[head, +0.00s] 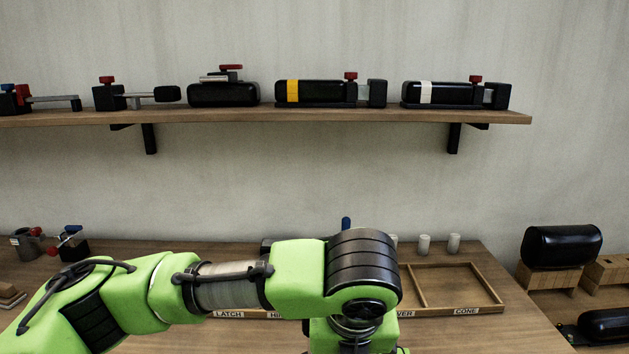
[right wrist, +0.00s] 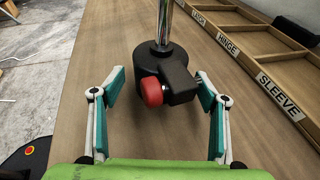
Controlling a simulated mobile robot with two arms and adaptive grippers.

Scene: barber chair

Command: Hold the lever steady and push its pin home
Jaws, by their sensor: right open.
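In the right wrist view a chrome rod (right wrist: 162,22), likely the lever, rises from a black round hub (right wrist: 150,62). A black block (right wrist: 179,78) and a red knob (right wrist: 152,92), which may be the pin's head, stick out of the hub towards me. My right gripper (right wrist: 159,78) is open, its two fingers apart on either side of the hub, with no visible contact. In the head view a blue tip (head: 346,223) shows above a green arm of mine coming in from the left; most of what is below it is hidden. My left gripper is not visible.
A wooden tray (head: 460,265) with labelled compartments lies on the table; it shows right of the hub in the wrist view (right wrist: 240,45). Small white cylinders (head: 424,244) stand behind it. A wall shelf (head: 300,115) holds several black devices. Table left of the hub is clear.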

